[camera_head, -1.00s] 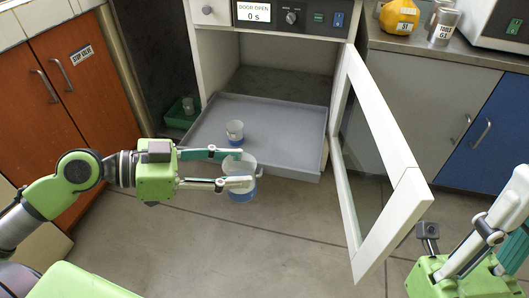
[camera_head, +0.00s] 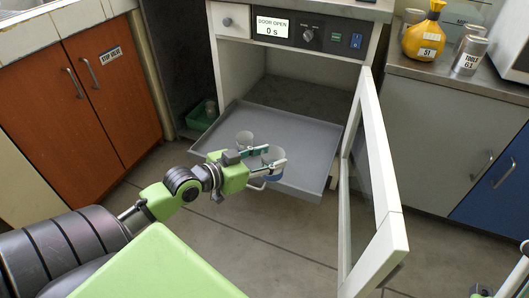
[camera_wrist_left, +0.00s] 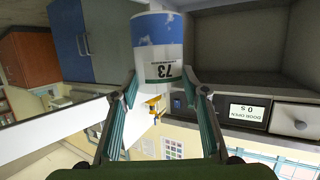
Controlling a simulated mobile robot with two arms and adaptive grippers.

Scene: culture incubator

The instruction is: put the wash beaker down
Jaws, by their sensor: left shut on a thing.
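My left gripper (camera_head: 270,158) is shut on a clear beaker (camera_head: 272,156) with blue liquid inside. It holds it upright over the front of the grey pull-out tray (camera_head: 305,148); whether its base touches the tray is hidden by the gripper. In the left wrist view the same beaker (camera_wrist_left: 157,38) sits between the two fingers of the left gripper (camera_wrist_left: 160,85), its label facing the camera. Only a sliver of my right gripper (camera_head: 512,282) shows at the bottom right corner.
The incubator door (camera_head: 375,200) stands open on the right of the tray. The incubator panel (camera_head: 300,32) reads DOOR OPEN 0 s. A green bin (camera_head: 202,120) sits left of the tray. The tray's right and rear parts are clear.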

